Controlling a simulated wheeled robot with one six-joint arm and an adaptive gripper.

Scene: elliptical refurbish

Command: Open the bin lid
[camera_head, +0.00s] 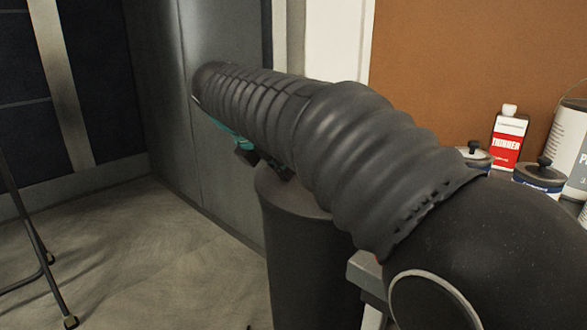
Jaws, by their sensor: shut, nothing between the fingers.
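A dark grey round bin (310,262) stands upright in the middle, left of the workbench. Its top (292,200) looks closed, with a rounded edge, but my arm hides much of it. My gripper (262,164) shows only in part, as small dark and teal pieces below the sleeved arm, just above the far left edge of the bin top. It is shut and holds nothing that I can see. I cannot tell whether it touches the lid.
A workbench (366,276) at the right holds a thinner bottle (508,138) and several cans. A grey wall panel (215,170) stands behind the bin. A folding stand's thin legs (38,245) are at the left. The floor (150,260) between is clear.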

